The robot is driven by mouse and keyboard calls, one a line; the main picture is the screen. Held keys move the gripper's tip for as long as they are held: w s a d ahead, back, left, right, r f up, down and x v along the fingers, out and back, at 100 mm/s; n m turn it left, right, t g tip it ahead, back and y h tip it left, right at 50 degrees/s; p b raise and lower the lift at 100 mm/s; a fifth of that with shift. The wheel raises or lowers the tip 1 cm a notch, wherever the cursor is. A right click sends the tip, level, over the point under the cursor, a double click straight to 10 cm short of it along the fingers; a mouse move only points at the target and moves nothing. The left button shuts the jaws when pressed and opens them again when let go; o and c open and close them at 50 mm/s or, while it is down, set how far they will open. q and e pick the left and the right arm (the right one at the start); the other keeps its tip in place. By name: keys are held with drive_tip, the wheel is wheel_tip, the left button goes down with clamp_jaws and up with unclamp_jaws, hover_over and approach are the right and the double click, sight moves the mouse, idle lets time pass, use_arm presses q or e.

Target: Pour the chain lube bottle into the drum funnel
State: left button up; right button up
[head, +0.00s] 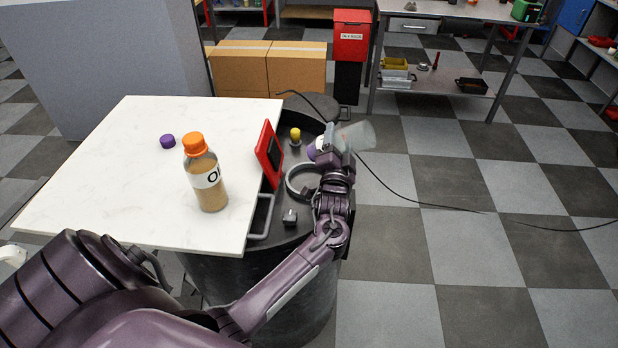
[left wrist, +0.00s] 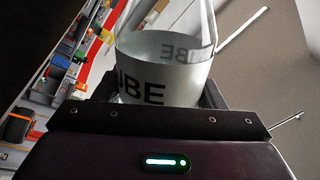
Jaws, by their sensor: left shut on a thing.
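My left gripper (head: 338,147) is shut on the chain lube bottle (head: 357,136), above the far right side of the dark drum (head: 262,266). The bottle is clear and lies tilted well over, almost on its side. In the left wrist view the bottle (left wrist: 165,60) shows a pale label with part of "LUBE" between the fingers. I cannot tell how much liquid is in it or whether any flows. A grey ring (head: 291,184) on the drum top may be the funnel's rim; my gripper partly hides that area. My right gripper is not in view.
An orange-capped bottle of brown liquid (head: 208,183) stands on the white board (head: 110,200), with a purple cap (head: 168,141) behind it. A red-framed device (head: 268,155) stands upright by the board's edge. A yellow-topped piece (head: 295,135) and a small metal block (head: 290,216) sit on the drum.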

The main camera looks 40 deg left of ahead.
use_arm(q)
drive_tip(key=shift+a+f+n, duration=0.1)
drive_tip(key=shift+a+n, duration=0.1)
drive_tip(key=shift+n, duration=0.3)
